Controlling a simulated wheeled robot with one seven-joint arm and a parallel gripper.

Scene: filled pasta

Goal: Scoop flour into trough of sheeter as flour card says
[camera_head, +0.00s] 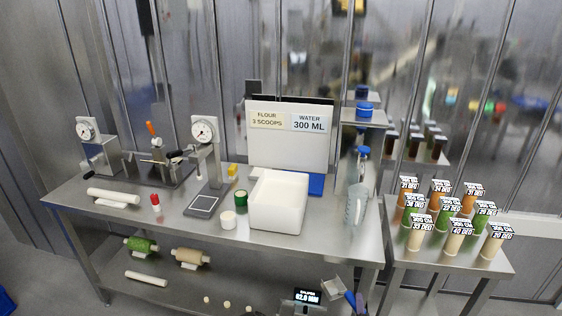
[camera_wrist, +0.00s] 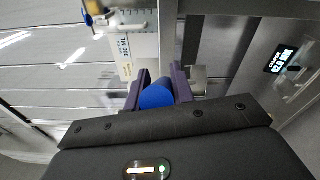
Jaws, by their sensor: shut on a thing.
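The flour card (camera_head: 267,120) reads "FLOUR 3 SCOOPS" on a white board at the back of the steel table. A white open-topped bin (camera_head: 277,212) stands in front of it, with a pale inside. A crank machine with an orange-tipped lever (camera_head: 160,160), possibly the sheeter, stands at the left; I cannot make out its trough. My gripper (camera_wrist: 160,80) is shut on the blue handle (camera_wrist: 157,97) of a metal scoop (camera_head: 333,285). The scoop is at the lower right, by the table's front edge. Whether it holds flour I cannot tell.
A clear jug (camera_head: 355,205) stands right of the bin. A white cup (camera_head: 228,220) and green tin (camera_head: 241,198) are left of it. Labelled tubes (camera_head: 455,240) fill the right table. A lit display (camera_head: 307,296) sits below.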

